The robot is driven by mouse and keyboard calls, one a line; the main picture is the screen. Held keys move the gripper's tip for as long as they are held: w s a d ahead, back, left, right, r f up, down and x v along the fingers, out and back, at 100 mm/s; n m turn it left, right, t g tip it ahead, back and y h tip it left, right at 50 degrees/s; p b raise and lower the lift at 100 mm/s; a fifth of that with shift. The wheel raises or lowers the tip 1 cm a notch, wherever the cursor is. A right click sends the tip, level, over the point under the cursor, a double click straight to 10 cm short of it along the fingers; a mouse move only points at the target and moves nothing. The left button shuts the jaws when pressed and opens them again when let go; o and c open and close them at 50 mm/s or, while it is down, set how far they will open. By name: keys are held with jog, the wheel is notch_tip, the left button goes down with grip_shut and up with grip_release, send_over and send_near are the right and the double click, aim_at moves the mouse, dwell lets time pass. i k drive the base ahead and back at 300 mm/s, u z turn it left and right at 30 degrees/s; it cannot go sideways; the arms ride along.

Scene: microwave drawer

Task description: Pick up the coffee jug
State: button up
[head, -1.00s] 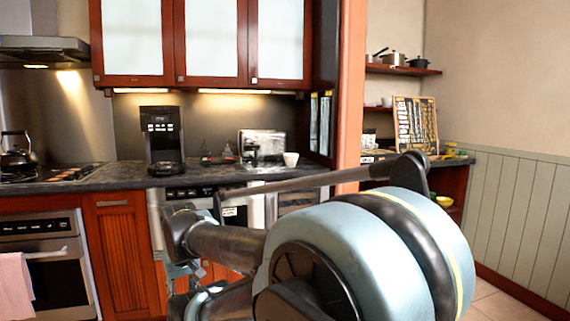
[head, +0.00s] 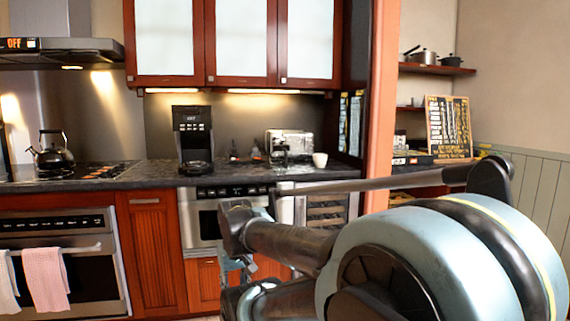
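A black coffee machine (head: 193,135) stands upright on the dark counter, left of the middle in the head view. I cannot make out a separate coffee jug in it; the space above its base looks dark. My arm crosses the lower right, well in front of the counter. What looks like part of my gripper (head: 233,272) shows low in the middle, below and apart from the coffee machine. My arm links hide much of it, and its fingers are not clear. I see nothing held.
A dark kettle (head: 53,150) stands on the hob (head: 75,172) at the left. A toaster (head: 290,143) and a white cup (head: 320,160) stand right of the coffee machine. The oven (head: 65,250) has towels on its handle. An orange post (head: 380,110) rises at the right.

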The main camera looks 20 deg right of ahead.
aim_at(280, 158)
jog(key=i, duration=0.95)
jog(key=u, duration=0.05)
